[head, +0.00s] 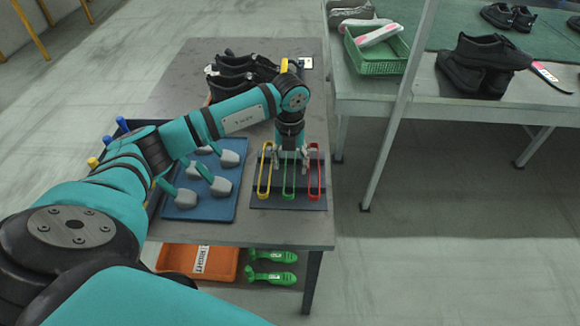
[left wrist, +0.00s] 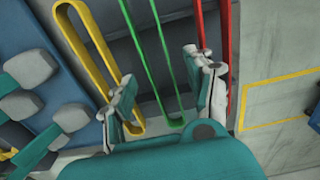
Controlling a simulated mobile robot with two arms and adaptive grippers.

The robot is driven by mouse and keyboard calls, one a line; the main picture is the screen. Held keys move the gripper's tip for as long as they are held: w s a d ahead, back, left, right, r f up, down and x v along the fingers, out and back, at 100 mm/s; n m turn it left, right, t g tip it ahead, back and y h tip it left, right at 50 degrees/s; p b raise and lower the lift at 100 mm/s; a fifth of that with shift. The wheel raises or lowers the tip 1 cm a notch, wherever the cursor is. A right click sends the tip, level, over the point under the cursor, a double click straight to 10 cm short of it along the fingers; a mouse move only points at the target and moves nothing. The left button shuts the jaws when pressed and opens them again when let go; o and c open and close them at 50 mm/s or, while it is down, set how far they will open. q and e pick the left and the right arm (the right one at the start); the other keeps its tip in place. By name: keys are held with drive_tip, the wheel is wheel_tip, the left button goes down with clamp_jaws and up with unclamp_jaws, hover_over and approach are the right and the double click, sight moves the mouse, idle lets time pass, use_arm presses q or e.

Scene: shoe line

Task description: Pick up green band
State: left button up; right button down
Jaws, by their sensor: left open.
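The green band (head: 289,184) is a long thin loop between the yellow band (head: 264,176) and the red band (head: 314,178) on a dark mat (head: 290,203). My left gripper (head: 290,158) points down over the far part of the bands. In the left wrist view my left gripper (left wrist: 165,100) is open, its fingers on either side of the green band (left wrist: 150,70). One finger is close to the yellow band (left wrist: 90,45), the other close to the red band (left wrist: 230,60). I cannot tell whether either touches. My right gripper is not in view.
A blue tray (head: 214,212) with grey-headed teal tools (head: 221,187) lies left of the mat. Black shoes (head: 240,66) stand at the table's back. An orange bin (head: 190,262) and green shoe-shaped pieces (head: 273,256) are on the lower shelf.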

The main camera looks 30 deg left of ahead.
use_arm(q)
drive_tip(key=shift+f, duration=0.55)
drive_tip(key=c, duration=0.9)
drive_tip(key=shift+r, duration=0.15)
